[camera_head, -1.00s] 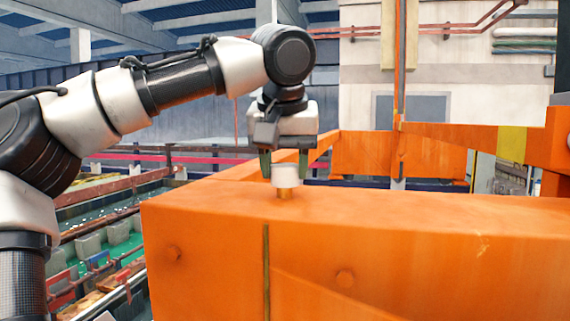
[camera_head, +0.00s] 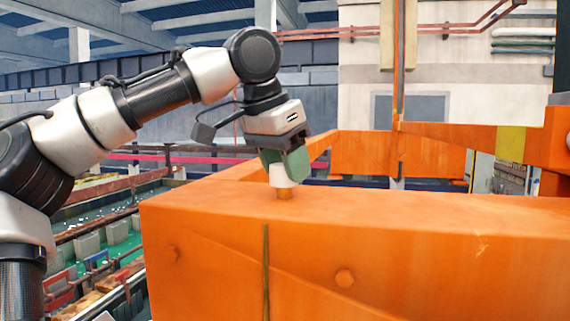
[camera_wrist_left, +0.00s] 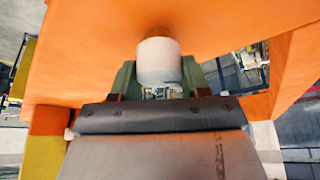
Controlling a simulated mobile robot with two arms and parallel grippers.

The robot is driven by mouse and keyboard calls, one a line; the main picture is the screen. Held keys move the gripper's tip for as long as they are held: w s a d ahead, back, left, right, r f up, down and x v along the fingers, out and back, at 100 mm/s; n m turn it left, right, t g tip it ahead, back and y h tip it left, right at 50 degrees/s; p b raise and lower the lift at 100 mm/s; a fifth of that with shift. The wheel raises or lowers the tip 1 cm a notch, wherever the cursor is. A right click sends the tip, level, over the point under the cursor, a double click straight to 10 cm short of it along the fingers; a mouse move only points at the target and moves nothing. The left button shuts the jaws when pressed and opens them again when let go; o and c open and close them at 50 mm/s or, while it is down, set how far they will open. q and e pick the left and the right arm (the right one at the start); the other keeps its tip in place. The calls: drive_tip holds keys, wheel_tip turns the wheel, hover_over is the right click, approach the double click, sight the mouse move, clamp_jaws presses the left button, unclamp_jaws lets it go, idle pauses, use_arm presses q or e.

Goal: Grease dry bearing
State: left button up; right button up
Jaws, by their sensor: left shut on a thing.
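A white cylindrical cap (camera_head: 279,176) sits on a short copper-coloured stub (camera_head: 284,193) on top of the orange beam (camera_head: 330,215). My left gripper (camera_head: 288,166) is turned and tilted above the beam, with its green fingers shut on the white cap. In the left wrist view the white cap (camera_wrist_left: 158,62) is between the green fingers, with the orange surface beyond it. The fingers partly hide the cap in the head view. No bearing can be made out apart from this fitting. My right gripper is not in view.
An orange cross-frame (camera_head: 375,153) stands behind. Tanks with green liquid (camera_head: 115,236) lie lower left. The space above the beam to the right is open.

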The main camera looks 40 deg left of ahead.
use_arm(q)
drive_tip(key=m+h, duration=0.1)
drive_tip(key=m, duration=0.1)
drive_tip(key=m+h, duration=0.1)
drive_tip(key=m, duration=0.2)
drive_tip(key=shift+d+m+g, duration=0.1)
drive_tip(key=shift+m+g, duration=0.2)
drive_tip(key=m+g+h, duration=0.1)
drive_tip(key=m, duration=0.3)
drive_tip(key=shift+m, duration=0.3)
drive_tip(key=o, duration=0.9)
drive_tip(key=shift+g, duration=0.3)
drive_tip(key=v, duration=1)
drive_tip(key=shift+s+a+r, duration=0.15)
drive_tip(key=shift+a+r, duration=0.05)
drive_tip(key=shift+r, duration=0.15)
